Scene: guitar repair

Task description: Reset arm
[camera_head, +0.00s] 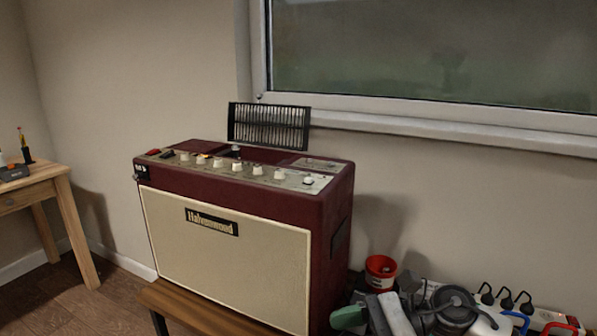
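Neither of my grippers shows in the head view, and no part of my arms can be made out. In the middle stands a dark red guitar amplifier (235,235) with a cream front and a "Halvanwood" label. Its top panel (240,171) carries a row of white knobs. A black slatted rack-like piece (268,127) stands upright at the amplifier's back edge, against the wall.
The amplifier rests on a low wooden bench (185,308). A wooden table (38,190) with small tools stands at the left. At the lower right are a red pot (380,270), a dark headphone-like item (453,305) and several tools. A window (430,60) is above.

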